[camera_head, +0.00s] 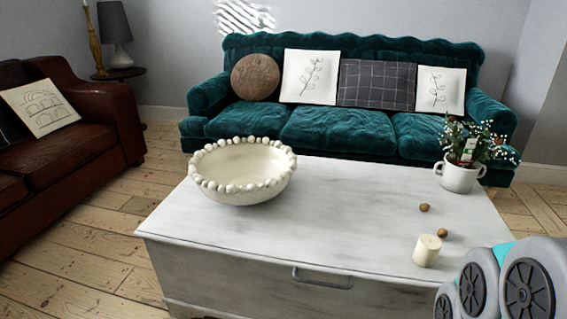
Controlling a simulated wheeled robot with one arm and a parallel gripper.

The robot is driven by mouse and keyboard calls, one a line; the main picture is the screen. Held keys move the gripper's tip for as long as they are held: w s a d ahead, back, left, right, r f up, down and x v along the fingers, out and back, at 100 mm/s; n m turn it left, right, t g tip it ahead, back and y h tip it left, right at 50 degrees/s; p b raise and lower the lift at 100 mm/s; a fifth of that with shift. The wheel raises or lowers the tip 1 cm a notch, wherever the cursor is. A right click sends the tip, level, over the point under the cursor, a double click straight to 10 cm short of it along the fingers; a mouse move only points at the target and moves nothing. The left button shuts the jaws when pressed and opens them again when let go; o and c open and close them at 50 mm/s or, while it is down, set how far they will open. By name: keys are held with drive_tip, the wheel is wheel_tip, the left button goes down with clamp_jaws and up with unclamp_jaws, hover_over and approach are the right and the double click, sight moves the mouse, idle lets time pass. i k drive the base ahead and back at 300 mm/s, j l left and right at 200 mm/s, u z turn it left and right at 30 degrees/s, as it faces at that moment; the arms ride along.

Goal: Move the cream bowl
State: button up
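The cream bowl (242,181) stands upright on the left part of the white wooden chest (335,225). It is wide and round, with a beaded rim, and looks empty from this angle. Part of my arm shows at the lower right corner, grey with a teal strip. My gripper is not in view, and nothing of mine touches the bowl.
On the chest's right side are a cream candle (427,250), two small brown balls (424,207) (442,232) and a white potted plant (458,177). The chest's middle is clear. A teal sofa (337,127) stands behind, a brown leather sofa (75,150) at left.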

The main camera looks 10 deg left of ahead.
sight(250, 172)
drive_tip(key=j+z, duration=0.3)
drive_tip(key=z, duration=0.15)
drive_tip(key=j+z, duration=0.35)
drive_tip(key=z, duration=0.15)
drive_tip(key=j+z, duration=0.45)
drive_tip(key=k+j+z, duration=0.1)
drive_tip(key=j, duration=0.35)
drive_tip(key=k+j+z, duration=0.1)
drive_tip(key=j, duration=0.3)
drive_tip(key=k+j+z, duration=0.1)
drive_tip(key=k+j, duration=0.15)
drive_tip(key=j, duration=0.15)
drive_tip(key=k+j+z, duration=0.1)
drive_tip(key=j, duration=0.3)
drive_tip(key=k+j+z, duration=0.1)
drive_tip(key=k+j, duration=0.15)
drive_tip(key=j, duration=0.15)
drive_tip(key=k+j+z, duration=0.1)
drive_tip(key=j, duration=0.25)
drive_tip(key=k+j, duration=0.5)
drive_tip(key=j, duration=0.2)
